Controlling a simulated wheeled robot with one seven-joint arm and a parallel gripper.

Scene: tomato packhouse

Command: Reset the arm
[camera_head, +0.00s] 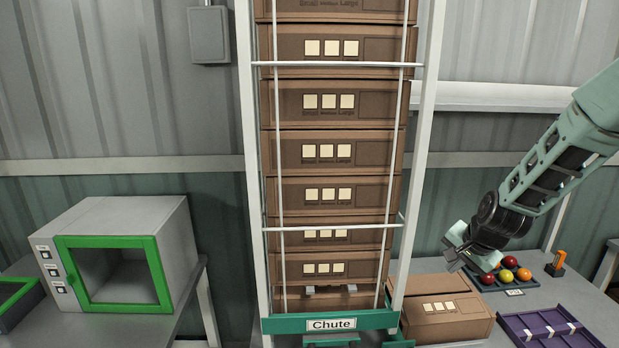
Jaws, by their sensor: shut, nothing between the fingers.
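My arm reaches in from the right edge, pale green with dark joints. My gripper (455,250) is at its end, tilted down and to the left, above the table on the right. It is shut and holds nothing. It hangs between the closed cardboard box on the table (447,312) and the dark tray of tomatoes (497,287), partly hiding the tray. Whether it touches anything below cannot be told from this view.
A tall white rack of stacked cardboard boxes (328,152) with a "Chute" sign (331,324) stands in the middle. A purple tray (548,331) and an orange-handled item (557,264) lie right. A grey green-framed cabinet (120,255) and a green-rimmed bin (14,293) stand left.

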